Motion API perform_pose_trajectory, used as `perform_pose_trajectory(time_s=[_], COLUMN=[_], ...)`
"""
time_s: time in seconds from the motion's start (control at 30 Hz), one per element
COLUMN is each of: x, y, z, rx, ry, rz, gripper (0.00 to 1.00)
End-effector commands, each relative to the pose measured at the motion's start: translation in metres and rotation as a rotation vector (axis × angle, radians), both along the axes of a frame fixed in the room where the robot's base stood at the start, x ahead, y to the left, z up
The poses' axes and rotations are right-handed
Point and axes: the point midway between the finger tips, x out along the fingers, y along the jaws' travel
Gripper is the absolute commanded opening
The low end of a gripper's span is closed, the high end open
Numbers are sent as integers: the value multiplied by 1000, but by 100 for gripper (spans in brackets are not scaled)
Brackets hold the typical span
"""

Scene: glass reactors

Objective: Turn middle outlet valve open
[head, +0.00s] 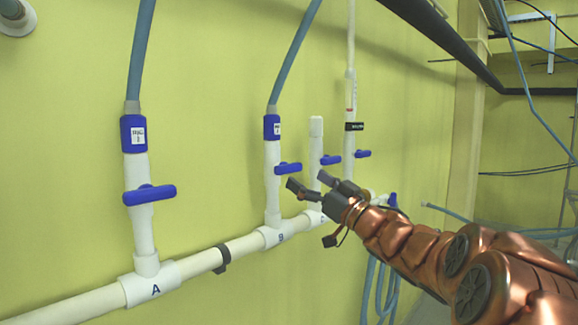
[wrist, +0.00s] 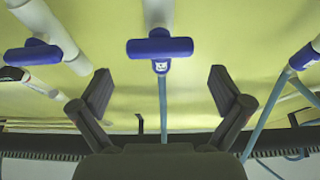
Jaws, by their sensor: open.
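The middle outlet valve on branch B has a blue handle (head: 288,168) lying crosswise to its white upright pipe (head: 272,195). In the wrist view, the blue handle nearest the centre (wrist: 160,47) appears to be this one, with a blue hose running from its branch. My gripper (head: 311,182) is just right of and slightly below the B handle in the head view. It is open and empty. In the wrist view my gripper's fingers (wrist: 161,90) are spread to either side of that handle's line, with the handle beyond the tips, apparently not touched.
Branch A's blue handle (head: 150,193) is at left, and branch C's handle (head: 330,160) is close behind my gripper. Another blue handle (head: 363,153) is farther right. The white manifold pipe (head: 195,263) runs below along the yellow wall (head: 60,160). Blue hoses rise from A and B.

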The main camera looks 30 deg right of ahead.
Motion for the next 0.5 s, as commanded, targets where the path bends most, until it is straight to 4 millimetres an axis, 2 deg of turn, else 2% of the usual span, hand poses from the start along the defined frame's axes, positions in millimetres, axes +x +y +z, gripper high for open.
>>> perform_pose_trajectory(time_s=[0.3,0.5], x=[37,52], y=[9,12], z=[15,22], rx=[3,1], ry=[2,1], rz=[3,-1], gripper=[100,100])
